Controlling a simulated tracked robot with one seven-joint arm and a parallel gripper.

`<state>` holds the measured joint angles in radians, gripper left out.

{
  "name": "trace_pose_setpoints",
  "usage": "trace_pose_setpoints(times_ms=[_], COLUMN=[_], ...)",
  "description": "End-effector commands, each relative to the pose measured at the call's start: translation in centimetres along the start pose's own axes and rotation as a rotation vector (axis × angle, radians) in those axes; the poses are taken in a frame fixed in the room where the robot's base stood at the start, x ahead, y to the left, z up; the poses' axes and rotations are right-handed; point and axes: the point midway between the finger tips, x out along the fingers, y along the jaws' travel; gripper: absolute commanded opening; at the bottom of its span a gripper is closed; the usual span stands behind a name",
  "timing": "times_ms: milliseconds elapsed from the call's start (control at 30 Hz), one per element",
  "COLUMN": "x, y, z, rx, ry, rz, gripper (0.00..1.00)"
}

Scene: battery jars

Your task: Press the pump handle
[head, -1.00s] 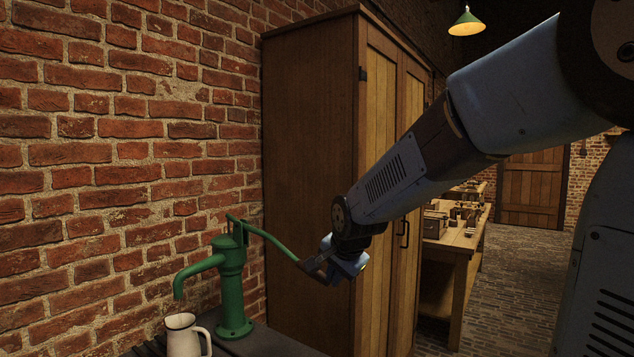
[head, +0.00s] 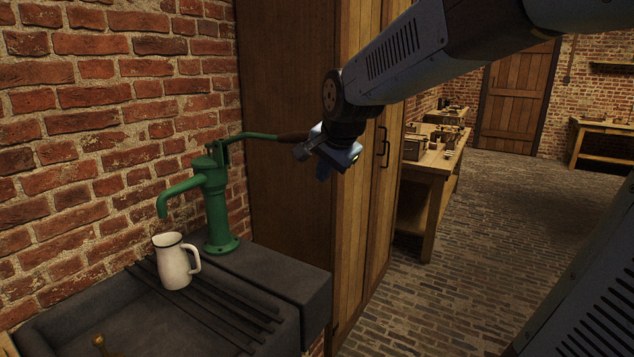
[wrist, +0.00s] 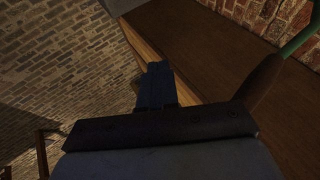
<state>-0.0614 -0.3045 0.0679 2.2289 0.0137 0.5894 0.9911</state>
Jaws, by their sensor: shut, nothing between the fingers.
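The green pump (head: 217,208) stands on the dark sink ledge by the brick wall, its spout pointing left. Its handle (head: 250,136) runs right, almost level, from the pump top to a brown grip (head: 291,137). In the wrist view the grip (wrist: 262,82) comes in from the right and passes behind my gripper's body.
A white jug (head: 173,265) stands on slats over the dark sink (head: 70,311), near below the spout. A tall wooden cupboard (head: 287,190) stands close behind my gripper. A workbench (head: 437,165) is farther back. The brick floor (head: 480,235) at right is clear.

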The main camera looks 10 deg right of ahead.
Motion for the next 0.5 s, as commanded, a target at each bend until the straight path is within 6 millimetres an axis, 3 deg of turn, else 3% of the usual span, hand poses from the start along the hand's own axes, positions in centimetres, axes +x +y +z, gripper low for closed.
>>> trace_pose_setpoints(times_ms=[200, 500], x=[-4.0, -6.6], y=[0.1, 0.3], z=[-0.1, -0.1], rx=[0.0, -0.001], ry=[0.005, 0.002], rz=[-0.005, -0.004], gripper=[0.0, 0.0])
